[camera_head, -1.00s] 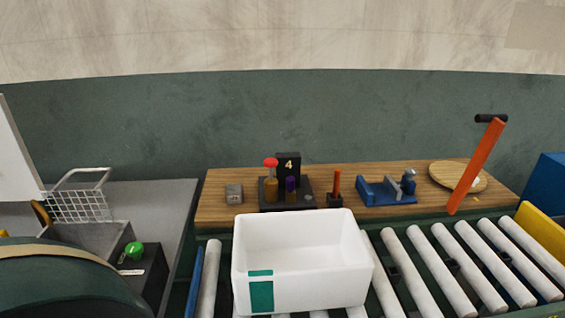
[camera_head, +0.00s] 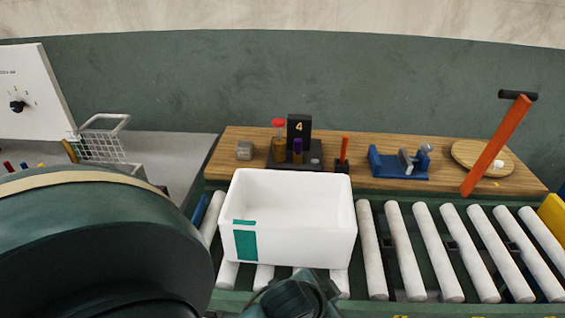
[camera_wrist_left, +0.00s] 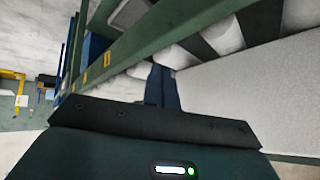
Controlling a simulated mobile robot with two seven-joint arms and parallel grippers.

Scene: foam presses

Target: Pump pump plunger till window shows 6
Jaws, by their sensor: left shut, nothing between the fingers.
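The pump has a red-topped plunger (camera_head: 279,123) standing up from a bronze cylinder on a dark base (camera_head: 310,163) on the wooden bench. Behind it, a black window block (camera_head: 299,128) shows 4. A purple part (camera_head: 297,150) stands beside the bronze cylinder. In the left wrist view my left gripper (camera_wrist_left: 162,82) is shut and empty, beside the conveyor frame and well away from the pump. A dark part of my left arm shows at the bottom middle of the head view; its fingertips are hidden there. My right gripper is not in view.
A white bin (camera_head: 290,250) with a green patch sits on the conveyor rollers (camera_head: 433,250), in front of the pump. A small orange handle (camera_head: 345,147), a blue fixture (camera_head: 398,165) and a long orange lever (camera_head: 497,147) stand to the right. A wire basket (camera_head: 103,146) is at left.

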